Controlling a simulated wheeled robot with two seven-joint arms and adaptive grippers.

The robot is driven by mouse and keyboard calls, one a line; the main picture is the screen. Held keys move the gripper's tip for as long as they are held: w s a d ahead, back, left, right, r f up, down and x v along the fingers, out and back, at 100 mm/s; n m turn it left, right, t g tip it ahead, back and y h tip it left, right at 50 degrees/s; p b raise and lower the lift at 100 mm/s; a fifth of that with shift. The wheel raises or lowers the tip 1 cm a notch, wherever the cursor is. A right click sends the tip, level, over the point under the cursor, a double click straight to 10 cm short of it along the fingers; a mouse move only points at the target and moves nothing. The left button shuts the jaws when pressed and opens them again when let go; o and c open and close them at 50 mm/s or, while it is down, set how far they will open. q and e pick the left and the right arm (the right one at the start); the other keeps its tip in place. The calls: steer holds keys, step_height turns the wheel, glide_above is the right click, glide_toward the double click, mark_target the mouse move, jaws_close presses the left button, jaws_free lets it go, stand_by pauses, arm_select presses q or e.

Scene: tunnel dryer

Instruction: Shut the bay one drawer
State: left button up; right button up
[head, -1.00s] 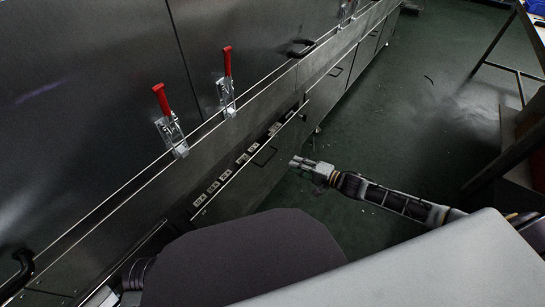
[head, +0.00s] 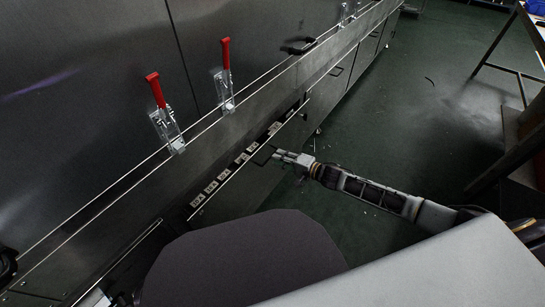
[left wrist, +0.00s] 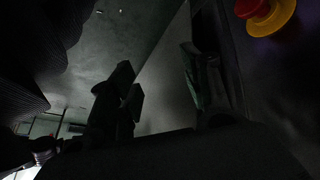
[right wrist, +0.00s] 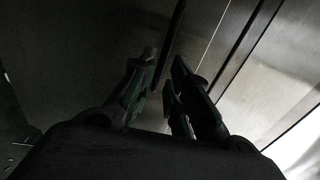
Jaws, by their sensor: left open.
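The bay one drawer, seemingly the one pulled out of the steel row in the head view, has a dark steel front (head: 245,182). Several small pale labelled items (head: 225,174) show along its open top. Its dark bar handle (head: 263,156) is on the front. My right gripper (head: 278,155) is right at this handle. In the right wrist view its fingers (right wrist: 160,80) are a small gap apart, with the dark handle bar (right wrist: 174,35) between or just beyond them; contact is unclear. My left gripper (left wrist: 155,88) is open and empty in the dim left wrist view.
Red-handled clamps (head: 155,90) and (head: 226,55) stand on the steel ledge above the drawer. A red and yellow button (left wrist: 265,15) shows in the left wrist view.

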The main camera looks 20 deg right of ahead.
steer(key=b+x, duration=0.1)
steer(key=x, duration=0.3)
arm_select(q)
steer(key=f, duration=0.3)
steer(key=shift+d+t, duration=0.2)
steer(key=shift+t, duration=0.1)
steer(key=shift+f, duration=0.15)
arm_select(e)
steer(key=c, duration=0.3)
arm_select(q)
steer(key=shift+w+r, duration=0.3)
steer(key=shift+w, duration=0.15)
arm_select(e)
steer(key=shift+w+a, duration=0.1)
jaws_close()
